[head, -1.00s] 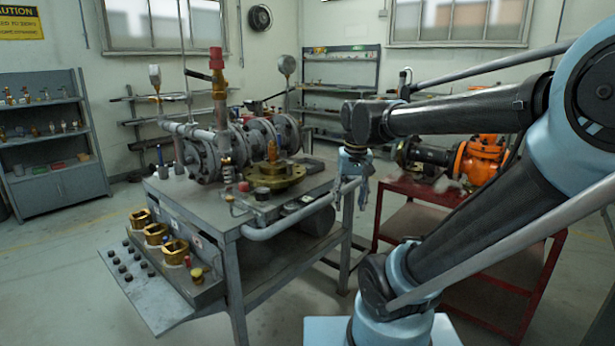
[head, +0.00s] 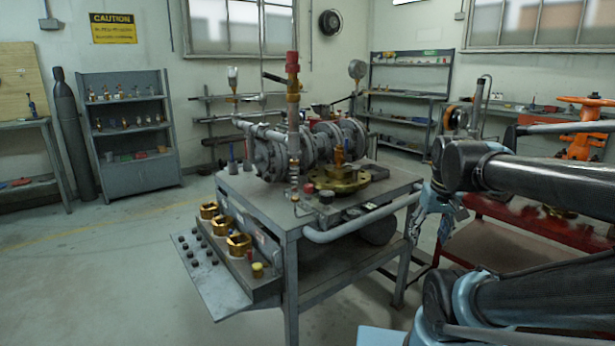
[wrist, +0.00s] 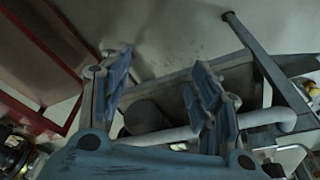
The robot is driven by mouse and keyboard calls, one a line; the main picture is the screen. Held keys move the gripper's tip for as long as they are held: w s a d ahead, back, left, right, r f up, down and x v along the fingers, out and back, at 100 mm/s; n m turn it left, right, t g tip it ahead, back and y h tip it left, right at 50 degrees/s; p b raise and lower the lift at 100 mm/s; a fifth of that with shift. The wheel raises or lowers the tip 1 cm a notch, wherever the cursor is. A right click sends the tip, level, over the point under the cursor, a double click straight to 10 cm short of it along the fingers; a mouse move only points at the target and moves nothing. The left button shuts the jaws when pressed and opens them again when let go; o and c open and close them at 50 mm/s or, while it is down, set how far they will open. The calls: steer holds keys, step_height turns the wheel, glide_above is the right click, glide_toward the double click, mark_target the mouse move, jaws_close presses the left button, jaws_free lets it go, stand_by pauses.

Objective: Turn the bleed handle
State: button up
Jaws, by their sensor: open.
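A grey pipe and valve assembly (head: 272,155) stands on the steel bench (head: 290,222). A vertical pipe with a red top (head: 292,62) rises from it, with a dark lever (head: 273,78) sticking out to the left near the top. I cannot tell for sure which part is the bleed handle. A brass flange (head: 345,182) lies at the bench's front right. My gripper (head: 418,232) hangs right of the bench, apart from the assembly. In the wrist view my gripper (wrist: 160,88) has its fingers wide apart and empty, above the bench's side pipe (wrist: 262,119).
A sloping panel with brass hex fittings (head: 238,243) juts from the bench's front left. A red cart (head: 490,238) stands right, beside my arm. A bent grey rail (head: 350,228) runs along the bench's right edge. Floor at front left is clear.

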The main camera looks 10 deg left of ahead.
steer(key=w+a+r+n+y, duration=0.1)
steer(key=w+a+r+n, duration=0.1)
steer(key=w+a+r, duration=0.5)
steer(key=w+a+r+n, duration=0.2)
steer(key=w+a+r, duration=0.25)
steer(key=a, duration=0.45)
steer(key=w+a+r+n+y, duration=0.1)
steer(key=w+a+r+n, duration=0.1)
steer(key=w+a+r, duration=0.55)
steer(key=a+r+n+y, duration=0.1)
steer(key=a+r+n, duration=0.1)
steer(key=a, duration=1.3)
steer(key=x, duration=1.7)
steer(key=shift+w+a, duration=0.25)
steer(key=shift+w, duration=0.05)
steer(key=c, duration=1.1)
